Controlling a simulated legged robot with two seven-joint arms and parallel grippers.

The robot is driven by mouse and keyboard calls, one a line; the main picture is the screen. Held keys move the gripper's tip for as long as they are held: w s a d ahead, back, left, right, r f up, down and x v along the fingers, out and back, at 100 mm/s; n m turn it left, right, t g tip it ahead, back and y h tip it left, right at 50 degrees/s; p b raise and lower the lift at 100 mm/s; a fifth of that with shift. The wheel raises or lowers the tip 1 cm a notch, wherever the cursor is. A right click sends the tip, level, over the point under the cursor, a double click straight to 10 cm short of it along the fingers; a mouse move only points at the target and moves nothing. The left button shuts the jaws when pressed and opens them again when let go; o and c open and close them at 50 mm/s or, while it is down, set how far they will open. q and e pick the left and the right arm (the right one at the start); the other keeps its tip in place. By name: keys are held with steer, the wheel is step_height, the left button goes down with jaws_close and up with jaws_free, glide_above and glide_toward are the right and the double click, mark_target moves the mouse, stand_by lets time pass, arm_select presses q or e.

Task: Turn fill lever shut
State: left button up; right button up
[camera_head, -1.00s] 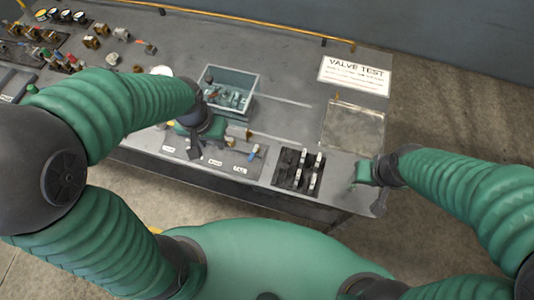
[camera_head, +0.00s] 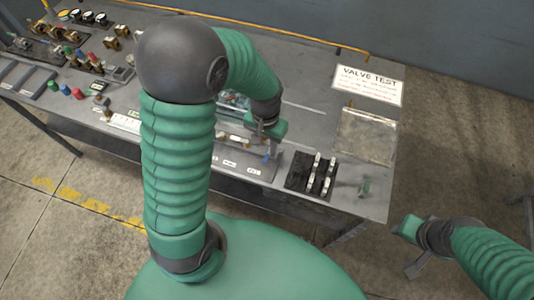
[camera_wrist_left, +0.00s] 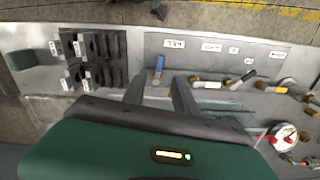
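The lever with the blue handle (camera_wrist_left: 160,64) stands on the grey labelled panel (camera_head: 232,161), at the end nearest the black switch block. A small label (camera_wrist_left: 173,43) beside it is upside down in the left wrist view and hard to read. My left gripper (camera_wrist_left: 160,92) is open, its two dark fingers apart, with the blue handle just past and between the fingertips. In the head view my left gripper (camera_head: 271,147) is over this end of the panel and partly hides the lever. My right gripper (camera_head: 408,232) is off the table's right edge; its finger gap is unclear.
The black block with white levers (camera_head: 313,174) is close to the right of the panel. Other valve handles (camera_wrist_left: 242,80) line the same panel. A grey bin (camera_head: 236,101) stands behind, partly hidden.

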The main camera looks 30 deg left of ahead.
mark_target(266, 158)
arm_select(q)
step_height(266, 158, down, 8)
steer(key=shift+r, duration=0.2)
steer(key=shift+r, duration=0.1)
jaws_close()
